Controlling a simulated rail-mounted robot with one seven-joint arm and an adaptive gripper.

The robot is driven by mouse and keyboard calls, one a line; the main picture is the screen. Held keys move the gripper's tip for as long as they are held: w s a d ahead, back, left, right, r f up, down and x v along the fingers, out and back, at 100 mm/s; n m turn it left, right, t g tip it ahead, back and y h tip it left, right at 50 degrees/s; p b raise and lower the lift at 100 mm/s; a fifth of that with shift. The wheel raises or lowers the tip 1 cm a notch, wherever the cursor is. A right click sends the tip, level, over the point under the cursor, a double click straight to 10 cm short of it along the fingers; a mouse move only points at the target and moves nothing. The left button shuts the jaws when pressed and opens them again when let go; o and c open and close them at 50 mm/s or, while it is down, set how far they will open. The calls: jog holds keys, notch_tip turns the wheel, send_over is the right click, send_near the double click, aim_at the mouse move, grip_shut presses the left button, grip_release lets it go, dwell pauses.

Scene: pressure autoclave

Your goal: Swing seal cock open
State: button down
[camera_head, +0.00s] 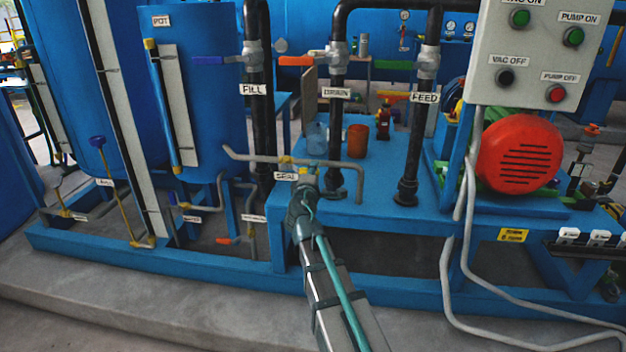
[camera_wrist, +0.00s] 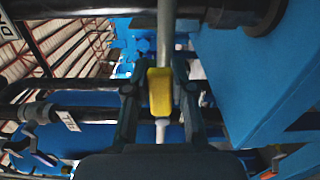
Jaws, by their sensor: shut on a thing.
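The seal cock shows in the head view as a small yellow piece (camera_head: 286,160) on a thin grey pipe, just above the SEAL label (camera_head: 286,176). My gripper (camera_head: 304,176) reaches up to it from below and hides part of it. In the wrist view the yellow part of the seal cock (camera_wrist: 160,91) sits between the two dark fingers of my gripper (camera_wrist: 161,78), in line with the grey pipe. The fingers are shut on it. The head view is too small to tell the cock's exact turn.
The grey pipe (camera_head: 340,163) runs across and bends down at the right. The black FILL pipe (camera_head: 261,130) and DRAIN pipe (camera_head: 337,130) stand close behind. A blue bench (camera_head: 375,190) carries a cup (camera_head: 358,140). A control box (camera_head: 535,55) hangs at upper right.

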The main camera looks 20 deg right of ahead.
jog(key=shift+f+m+b, duration=0.4)
jog(key=shift+b, duration=0.1)
jog(key=c, duration=1)
grip_release()
jog(key=shift+o, duration=0.2)
jog(key=v, duration=1.2)
